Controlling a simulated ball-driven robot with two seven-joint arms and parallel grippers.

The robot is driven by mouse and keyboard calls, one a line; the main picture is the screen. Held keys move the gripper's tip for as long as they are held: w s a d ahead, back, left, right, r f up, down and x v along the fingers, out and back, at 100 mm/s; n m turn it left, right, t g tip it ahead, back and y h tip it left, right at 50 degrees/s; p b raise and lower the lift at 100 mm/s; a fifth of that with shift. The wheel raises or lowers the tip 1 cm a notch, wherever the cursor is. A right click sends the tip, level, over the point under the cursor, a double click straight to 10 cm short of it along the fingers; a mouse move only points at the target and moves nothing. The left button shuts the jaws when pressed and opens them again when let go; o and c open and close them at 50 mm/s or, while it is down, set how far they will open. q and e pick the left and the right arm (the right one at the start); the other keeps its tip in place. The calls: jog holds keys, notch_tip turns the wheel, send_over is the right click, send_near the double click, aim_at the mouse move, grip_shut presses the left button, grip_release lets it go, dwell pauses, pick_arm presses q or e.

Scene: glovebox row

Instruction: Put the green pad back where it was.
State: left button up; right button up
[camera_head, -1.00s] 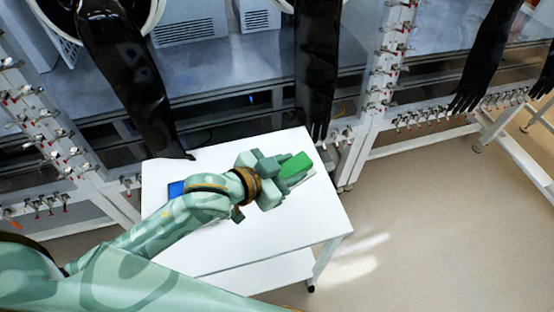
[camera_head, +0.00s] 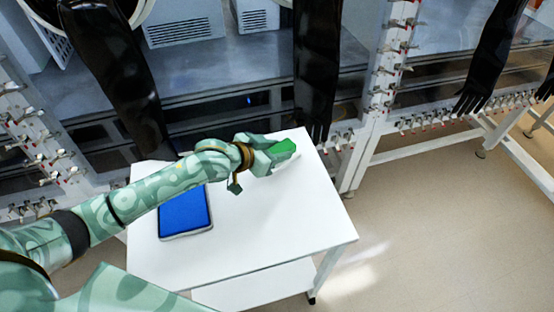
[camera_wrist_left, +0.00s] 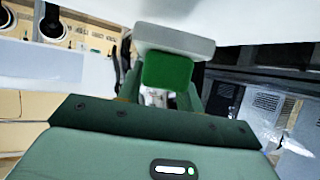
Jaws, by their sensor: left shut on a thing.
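The green pad (camera_head: 283,147) is in the jaws of my left gripper (camera_head: 272,151), over the far right part of the white table (camera_head: 262,225). The left wrist view also shows the green pad (camera_wrist_left: 167,73), held in front of the gripper body, with a pale grey block-like part (camera_wrist_left: 175,40) beside it. My left gripper is shut on the pad. A blue pad in a grey tray (camera_head: 186,212) lies on the left part of the table, partly behind my arm. I cannot tell whether the green pad touches the table. My right gripper is not in view.
Black gloves (camera_head: 317,70) hang from the glovebox row behind the table, one close to its far right corner. Another glove (camera_head: 112,75) hangs behind my left arm. The table's front and right middle are clear. White posts with valves (camera_head: 392,75) stand to the right.

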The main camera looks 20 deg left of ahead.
pick_arm(q)
notch_tip(320, 180, down, 4)
jog(key=shift+w+a+r+b, duration=0.1)
jog(key=shift+w+b, duration=0.05)
jog(key=shift+b, duration=0.65)
jog(key=shift+r, duration=0.15)
jog(key=o, duration=1)
jog(key=p+v, duration=0.4)
jog(key=v, duration=0.8)
jog(key=shift+r, duration=0.1)
